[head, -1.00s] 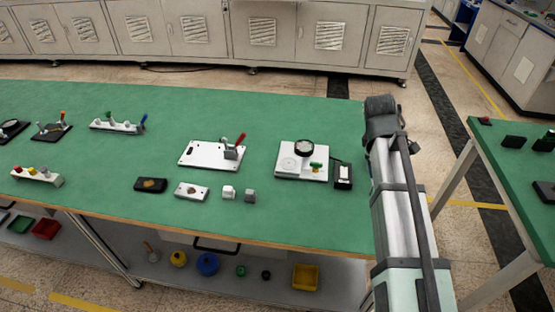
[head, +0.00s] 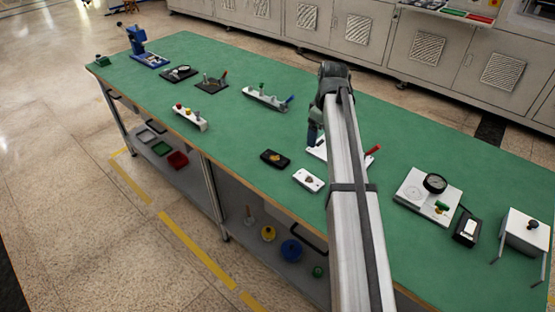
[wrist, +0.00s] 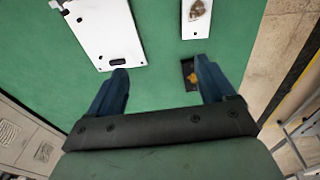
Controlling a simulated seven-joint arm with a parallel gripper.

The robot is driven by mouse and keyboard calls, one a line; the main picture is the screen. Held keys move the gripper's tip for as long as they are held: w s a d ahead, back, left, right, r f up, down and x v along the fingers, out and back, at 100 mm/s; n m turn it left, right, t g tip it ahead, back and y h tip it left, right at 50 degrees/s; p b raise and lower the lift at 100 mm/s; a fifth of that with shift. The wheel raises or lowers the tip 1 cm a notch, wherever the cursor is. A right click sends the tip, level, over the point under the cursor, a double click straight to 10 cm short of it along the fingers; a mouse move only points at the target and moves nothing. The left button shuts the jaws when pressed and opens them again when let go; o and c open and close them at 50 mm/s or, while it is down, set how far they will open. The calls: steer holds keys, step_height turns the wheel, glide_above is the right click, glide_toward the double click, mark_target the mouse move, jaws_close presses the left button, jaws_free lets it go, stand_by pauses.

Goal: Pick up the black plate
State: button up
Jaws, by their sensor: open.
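The black plate (head: 275,158) lies flat on the green table, with a small brownish patch on top. It also shows in the wrist view (wrist: 186,70), between my fingers and close against the right finger in the picture, which seems to hide part of it. My gripper (wrist: 161,67) is open and empty. In the head view my gripper (head: 312,138) hangs above the table, to the right of the black plate and apart from it.
A white plate (head: 308,180) lies just right of the black plate. A larger white plate (wrist: 105,30) is partly hidden by my arm in the head view. A white fixture with levers (head: 267,98) stands farther back. Green table is bare left of the black plate.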

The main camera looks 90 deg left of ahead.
steer(key=g, duration=0.1)
glide_toward(275, 158)
steer(key=f, duration=0.3)
steer(key=shift+s+a+n, duration=0.1)
steer(key=shift+a+n, duration=0.15)
steer(key=shift+n, duration=0.15)
steer(key=shift+s+a+f, duration=0.15)
steer(key=shift+f, duration=0.7)
steer(key=shift+s+a+f, duration=0.1)
steer(key=shift+a+f, duration=0.05)
steer(key=shift+f, duration=0.7)
steer(key=shift+s+a+f, duration=0.15)
steer(key=shift+f, duration=0.7)
steer(key=shift+c, duration=0.3)
steer(key=c, duration=1.2)
